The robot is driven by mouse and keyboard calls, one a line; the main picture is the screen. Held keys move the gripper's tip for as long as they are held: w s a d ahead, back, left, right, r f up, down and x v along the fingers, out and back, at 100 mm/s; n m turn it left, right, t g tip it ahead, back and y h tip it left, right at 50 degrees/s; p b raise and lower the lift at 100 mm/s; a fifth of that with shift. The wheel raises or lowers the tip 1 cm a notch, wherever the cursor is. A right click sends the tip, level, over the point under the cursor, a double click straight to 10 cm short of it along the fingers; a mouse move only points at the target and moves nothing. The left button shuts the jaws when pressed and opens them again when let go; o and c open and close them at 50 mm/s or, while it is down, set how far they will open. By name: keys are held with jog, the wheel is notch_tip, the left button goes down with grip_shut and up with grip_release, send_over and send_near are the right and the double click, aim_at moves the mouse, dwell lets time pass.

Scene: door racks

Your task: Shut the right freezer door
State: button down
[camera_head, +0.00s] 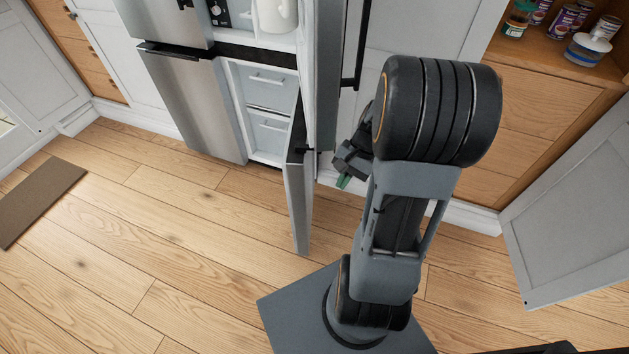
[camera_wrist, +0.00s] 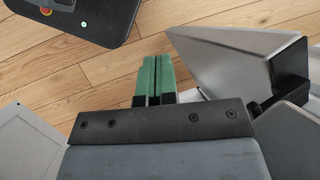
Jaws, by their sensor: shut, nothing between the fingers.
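The right freezer door (camera_head: 299,185) stands open at the lower right of the fridge, swung out towards me and seen nearly edge-on. The freezer compartment (camera_head: 268,125) with its white drawers shows to its left. My gripper (camera_head: 343,182) is just to the right of the door, on its outer side, with its green fingers shut and empty. In the wrist view the green fingertips (camera_wrist: 154,62) point up the picture. A grey door panel (camera_wrist: 232,68), apparently the freezer door, lies to their right, with a gap at the tips.
The upper right fridge door (camera_head: 327,75) is also open, above the freezer door. The left freezer door (camera_head: 190,100) is shut. A wooden cupboard (camera_head: 550,60) with cans is open at the right, its grey door (camera_head: 570,215) swung out.

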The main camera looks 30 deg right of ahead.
jog(key=w+d+f+m+t+y+b, duration=0.3)
jog(key=d+f+m+t+y, duration=0.1)
jog(key=d+f+m, duration=0.15)
jog(key=w+d+f+m+t+y+b, duration=0.3)
jog(key=d+f+m+y+b, duration=0.1)
jog(key=f+m, duration=0.2)
jog(key=w+a+r+m+t+y+b, duration=0.1)
jog(key=w+a+r+m+t+b, duration=0.1)
jog(key=w+a, duration=0.6)
jog(key=shift+w+a+r+t+y+b, duration=0.35)
jog(key=shift+a+t, duration=0.25)
jog(key=shift+a, duration=0.6)
jog(key=shift+s, duration=0.1)
